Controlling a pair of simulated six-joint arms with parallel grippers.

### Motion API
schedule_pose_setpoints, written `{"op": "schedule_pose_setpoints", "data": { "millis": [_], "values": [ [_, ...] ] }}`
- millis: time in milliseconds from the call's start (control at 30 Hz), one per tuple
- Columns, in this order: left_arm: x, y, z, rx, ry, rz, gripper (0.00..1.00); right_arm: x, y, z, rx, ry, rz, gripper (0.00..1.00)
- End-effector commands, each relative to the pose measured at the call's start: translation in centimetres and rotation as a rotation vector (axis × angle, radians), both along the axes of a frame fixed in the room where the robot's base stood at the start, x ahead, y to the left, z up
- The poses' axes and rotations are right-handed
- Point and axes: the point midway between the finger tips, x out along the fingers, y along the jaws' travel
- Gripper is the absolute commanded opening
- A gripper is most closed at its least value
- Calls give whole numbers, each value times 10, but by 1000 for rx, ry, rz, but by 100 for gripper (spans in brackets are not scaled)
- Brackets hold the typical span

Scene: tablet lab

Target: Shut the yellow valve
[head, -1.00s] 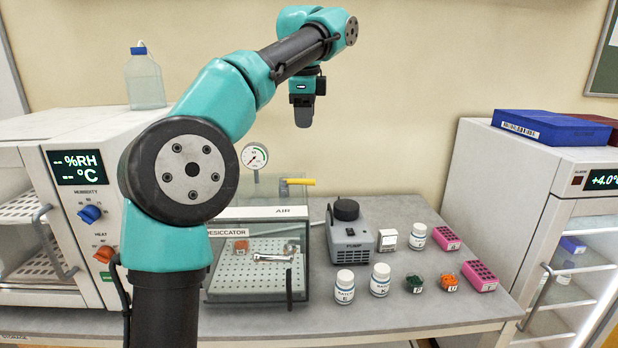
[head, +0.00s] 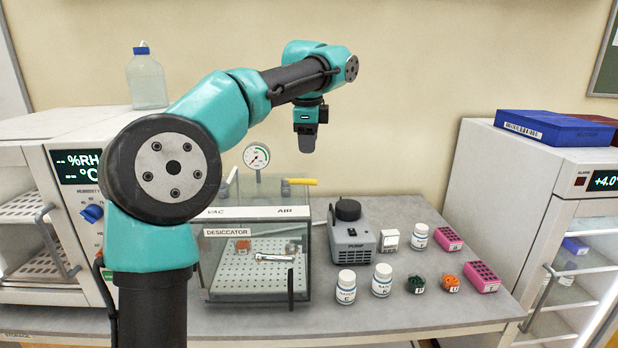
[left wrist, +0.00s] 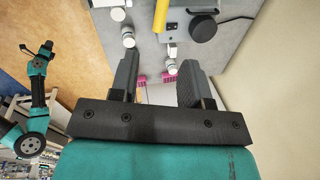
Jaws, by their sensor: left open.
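The yellow valve (head: 300,182) shows as a horizontal handle pointing right, at the back right of the desiccator (head: 256,212), above its AIR label. In the left wrist view a yellow bar (left wrist: 160,14) reaches in from the top edge, beyond the fingertips. My left gripper (head: 307,146) points down above the valve and apart from it. In the left wrist view this gripper (left wrist: 157,75) is open, with nothing between its fingers. Another teal arm of mine shows small at the left of that view; its jaws (left wrist: 45,48) are too small to read.
A round gauge (head: 256,156) stands behind the desiccator. The pump (head: 352,238) is right of it, with white bottles (head: 381,280), small dishes and pink racks (head: 481,277) further right. A humidity cabinet (head: 25,155) stands left and a fridge (head: 490,170) right.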

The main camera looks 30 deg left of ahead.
Motion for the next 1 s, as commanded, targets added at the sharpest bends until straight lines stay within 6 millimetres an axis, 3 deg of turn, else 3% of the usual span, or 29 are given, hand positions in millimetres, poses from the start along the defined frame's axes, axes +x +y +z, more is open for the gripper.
{"op": "schedule_pose_setpoints", "data": {
  "millis": [400,600,1000],
  "values": [
    [12,7,-71,1,4,0,43,0,0,0,0,0,0,0],
    [17,9,-97,1,2,1,43,0,0,0,0,0,0,0],
    [19,9,-107,0,0,1,43,0,0,0,0,0,0,0]
  ]
}}
